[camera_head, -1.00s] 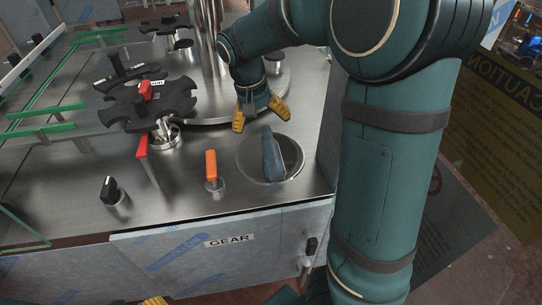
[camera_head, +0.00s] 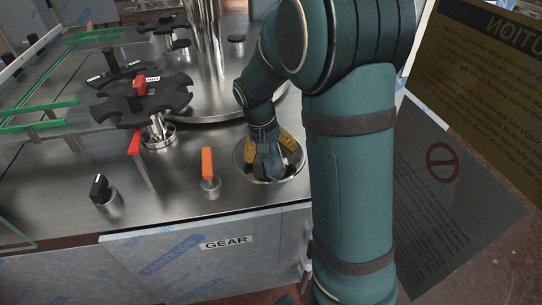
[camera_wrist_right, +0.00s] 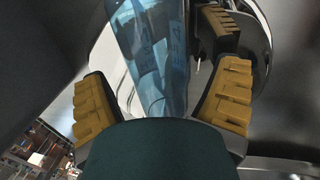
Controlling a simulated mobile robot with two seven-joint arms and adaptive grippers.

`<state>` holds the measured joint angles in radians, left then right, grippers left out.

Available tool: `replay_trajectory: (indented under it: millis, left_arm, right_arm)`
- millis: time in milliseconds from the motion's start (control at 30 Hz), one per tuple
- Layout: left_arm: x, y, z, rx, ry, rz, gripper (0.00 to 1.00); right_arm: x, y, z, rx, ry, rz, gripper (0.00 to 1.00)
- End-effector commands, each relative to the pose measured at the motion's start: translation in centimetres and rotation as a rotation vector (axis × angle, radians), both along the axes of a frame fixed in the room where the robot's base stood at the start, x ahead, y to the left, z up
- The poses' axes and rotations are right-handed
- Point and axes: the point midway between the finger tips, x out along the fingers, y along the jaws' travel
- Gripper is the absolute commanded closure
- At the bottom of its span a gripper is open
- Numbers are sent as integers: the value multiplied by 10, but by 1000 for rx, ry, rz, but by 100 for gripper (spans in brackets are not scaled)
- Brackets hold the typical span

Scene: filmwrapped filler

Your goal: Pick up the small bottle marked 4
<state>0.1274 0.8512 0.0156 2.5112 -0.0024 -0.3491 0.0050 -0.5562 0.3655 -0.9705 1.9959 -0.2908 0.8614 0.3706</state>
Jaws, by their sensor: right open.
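A small blue, see-through bottle (camera_head: 271,164) stands in the round metal recess (camera_head: 240,165) near the right end of the steel machine top. My right gripper (camera_head: 270,147) is over the recess, its yellow fingers open around the bottle. In the right wrist view the bottle (camera_wrist_right: 152,62) lies between the open yellow fingers, with a visible gap on the sides. The bottle's near end is hidden behind the dark green gripper body. My left gripper is not in view.
An orange-handled lever (camera_head: 207,163) stands just left of the recess. A black knob (camera_head: 100,188) and black star wheels (camera_head: 140,103) are farther left. The machine's front edge is close below. A warning panel (camera_head: 450,165) stands at right.

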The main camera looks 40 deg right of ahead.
Motion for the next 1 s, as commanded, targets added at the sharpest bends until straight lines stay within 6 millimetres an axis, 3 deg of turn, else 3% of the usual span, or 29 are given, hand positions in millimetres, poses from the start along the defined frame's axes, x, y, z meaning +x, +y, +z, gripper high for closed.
replay_trajectory:
  millis: [233, 267, 433, 467, 767, 1000]
  left_arm:
    - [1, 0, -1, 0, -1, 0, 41]
    - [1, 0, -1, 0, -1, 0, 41]
    - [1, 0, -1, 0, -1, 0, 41]
    - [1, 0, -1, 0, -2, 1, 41]
    - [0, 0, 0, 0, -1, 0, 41]
    - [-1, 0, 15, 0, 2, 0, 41]
  right_arm:
    - [0, 0, -3, 0, -1, 1, 12]
    - [0, 0, -3, 0, -1, 1, 20]
    - [0, 0, -3, 0, -1, 1, 80]
    - [0, 0, -3, 0, -1, 1, 82]
    - [0, 0, 0, 0, -2, 0, 82]
    - [1, 0, 36, 1, -6, 2, 82]
